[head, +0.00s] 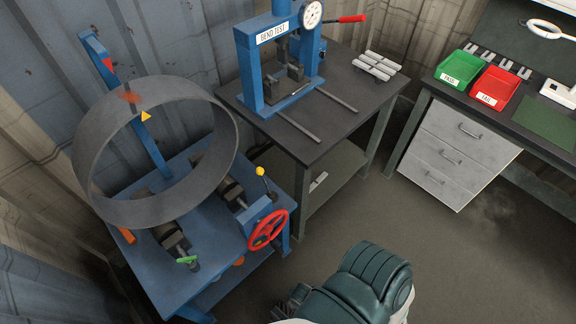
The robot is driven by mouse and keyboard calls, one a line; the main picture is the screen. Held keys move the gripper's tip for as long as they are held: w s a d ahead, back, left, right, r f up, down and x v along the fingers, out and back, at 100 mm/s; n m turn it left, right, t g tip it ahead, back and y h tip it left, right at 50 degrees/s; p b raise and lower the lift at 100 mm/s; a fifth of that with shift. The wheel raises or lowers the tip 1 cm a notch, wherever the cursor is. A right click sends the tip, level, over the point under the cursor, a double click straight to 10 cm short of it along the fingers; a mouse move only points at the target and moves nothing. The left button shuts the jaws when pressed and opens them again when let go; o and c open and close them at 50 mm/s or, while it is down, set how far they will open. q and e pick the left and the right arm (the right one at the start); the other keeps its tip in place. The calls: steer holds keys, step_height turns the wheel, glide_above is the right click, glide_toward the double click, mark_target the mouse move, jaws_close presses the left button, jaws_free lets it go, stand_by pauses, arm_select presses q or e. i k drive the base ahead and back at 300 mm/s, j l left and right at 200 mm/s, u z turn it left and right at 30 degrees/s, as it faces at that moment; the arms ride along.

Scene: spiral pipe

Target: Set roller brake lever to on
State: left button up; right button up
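A blue roller stand (210,270) at the left carries a large grey steel pipe ring (88,165) resting on dark rollers (172,236). A short lever with a green grip (187,261) sits at the stand's front left. A lever with a yellow ball knob (261,171) stands up on its right side, above a red handwheel (268,230). No label shows which one is the roller brake lever. A dark green arm part of mine (365,280), apparently the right arm, is at bottom centre, with small dark parts (298,297) at its left end, apart from the stand. My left gripper is out of view.
A dark table (340,125) with a blue bend-test press (262,60) stands right behind the stand. A bench at the right holds a green bin (460,68) and a red bin (494,90) over grey drawers (450,150). Floor at the lower right is clear. Corrugated walls close in behind and left.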

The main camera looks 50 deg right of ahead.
mark_target(260, 170)
steer(key=z, duration=1.2)
